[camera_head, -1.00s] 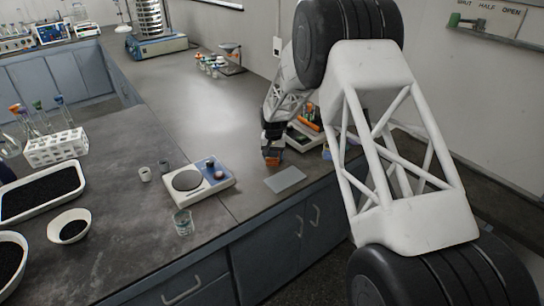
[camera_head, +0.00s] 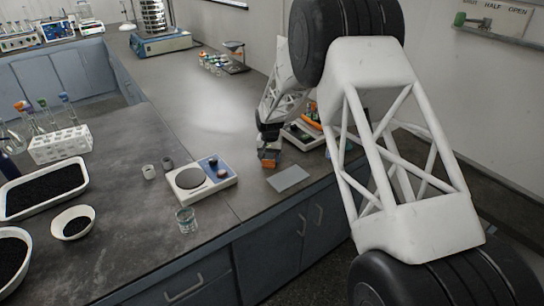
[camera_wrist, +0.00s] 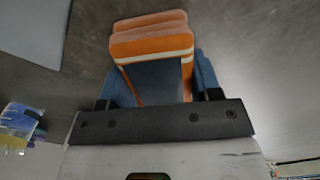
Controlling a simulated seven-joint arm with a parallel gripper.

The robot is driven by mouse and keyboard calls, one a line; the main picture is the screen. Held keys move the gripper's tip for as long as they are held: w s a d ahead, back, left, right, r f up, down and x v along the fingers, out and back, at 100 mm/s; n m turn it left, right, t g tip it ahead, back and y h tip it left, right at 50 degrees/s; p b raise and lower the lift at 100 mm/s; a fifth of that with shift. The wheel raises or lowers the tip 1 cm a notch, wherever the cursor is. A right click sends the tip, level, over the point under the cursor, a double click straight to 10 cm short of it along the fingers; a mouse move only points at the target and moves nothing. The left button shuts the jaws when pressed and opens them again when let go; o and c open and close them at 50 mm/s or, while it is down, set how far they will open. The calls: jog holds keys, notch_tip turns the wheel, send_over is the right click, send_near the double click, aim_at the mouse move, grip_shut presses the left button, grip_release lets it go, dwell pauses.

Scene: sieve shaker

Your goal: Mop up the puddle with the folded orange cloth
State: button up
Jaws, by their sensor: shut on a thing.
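The folded orange cloth (camera_wrist: 150,45) is a thick layered pad with a pale stripe, held between the blue fingers of my gripper (camera_wrist: 160,82) in the wrist view. In the head view my gripper (camera_head: 268,146) is small and dark, low over the grey bench, with a bit of the orange cloth (camera_head: 269,155) below it. My gripper is shut on the cloth. I cannot tell whether the cloth touches the bench. I cannot make out a clear puddle edge; a pale sheen on the bench may be only reflected light.
A flat light-grey sheet (camera_head: 288,179) lies just in front of the gripper. A balance (camera_head: 201,178) and a glass beaker (camera_head: 186,220) stand to its left. A tray with orange and green items (camera_head: 306,133) is close behind on the right.

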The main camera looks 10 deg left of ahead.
jog(key=shift+f, duration=0.2)
jog(key=shift+d, duration=0.1)
jog(key=shift+w+d, duration=1.15)
jog(key=shift+r, duration=0.1)
jog(key=shift+s+a+r, duration=0.2)
jog(key=shift+s+a, duration=1)
jog(key=shift+a, duration=0.1)
jog(key=shift+w+d, duration=0.1)
jog(key=shift+d, duration=0.05)
jog(key=shift+w+d+f, duration=0.15)
jog(key=shift+w+d, duration=0.95)
jog(key=shift+w, duration=0.05)
